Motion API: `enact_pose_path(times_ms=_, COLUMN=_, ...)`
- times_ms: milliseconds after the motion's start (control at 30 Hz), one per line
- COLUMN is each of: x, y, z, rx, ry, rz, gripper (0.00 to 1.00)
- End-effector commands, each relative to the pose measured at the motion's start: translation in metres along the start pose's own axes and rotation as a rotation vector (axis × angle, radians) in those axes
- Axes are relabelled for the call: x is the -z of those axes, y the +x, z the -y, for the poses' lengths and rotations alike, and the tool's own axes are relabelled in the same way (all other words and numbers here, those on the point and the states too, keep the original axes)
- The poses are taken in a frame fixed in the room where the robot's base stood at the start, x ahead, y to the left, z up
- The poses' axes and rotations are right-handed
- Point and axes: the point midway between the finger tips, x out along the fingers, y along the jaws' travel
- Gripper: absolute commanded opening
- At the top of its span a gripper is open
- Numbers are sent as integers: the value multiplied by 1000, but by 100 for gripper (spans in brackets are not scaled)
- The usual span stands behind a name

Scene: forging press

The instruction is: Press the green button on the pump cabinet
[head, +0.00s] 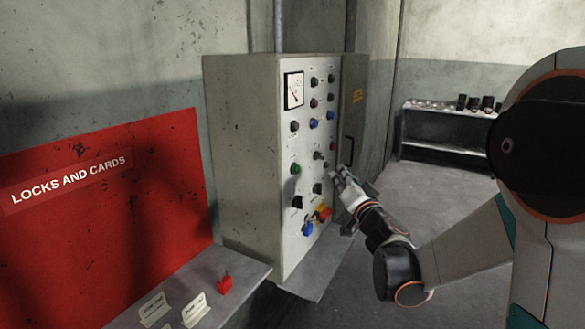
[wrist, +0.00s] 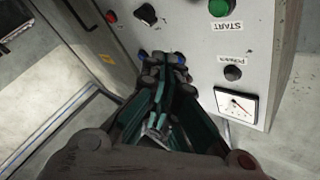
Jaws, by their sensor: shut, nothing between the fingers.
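The pump cabinet (head: 245,160) is a grey upright box with a light control panel facing right. The green button (head: 295,169) sits on the panel's left side, below the gauge and a dark knob. In the wrist view the green button (wrist: 220,7) is at the top edge, partly cut off, beside an upside-down START label. My gripper (head: 341,172) is shut and empty, near the panel's right side, to the right of the green button. In the wrist view my gripper (wrist: 166,62) covers part of the panel; I cannot tell its gap to the panel.
Several other knobs and buttons surround the green one, including a dark POWER knob (wrist: 233,73), a gauge (wrist: 236,105) and a red button (wrist: 110,16). A red LOCKS AND CARDS board (head: 100,210) stands left. A shelf (head: 450,112) stands at the back right.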

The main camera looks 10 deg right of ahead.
Motion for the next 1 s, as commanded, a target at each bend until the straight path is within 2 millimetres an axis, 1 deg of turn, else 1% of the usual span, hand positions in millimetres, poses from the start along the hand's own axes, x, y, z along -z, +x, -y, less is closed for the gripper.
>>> enact_pose_path(times_ms=100, x=-3, y=0, z=-2, rx=8, ry=-6, rz=5, gripper=0)
enact_pose_path(times_ms=367, x=-3, y=0, z=-2, rx=8, ry=-6, rz=6, gripper=0)
enact_pose_path(times_ms=567, x=-6, y=4, z=1, rx=9, ry=-6, rz=6, gripper=0)
enact_pose_path(times_ms=767, x=-17, y=19, z=13, rx=10, ry=-5, rz=7, gripper=0)
enact_pose_path(times_ms=1000, x=-33, y=41, z=29, rx=9, ry=-4, rz=7, gripper=0)
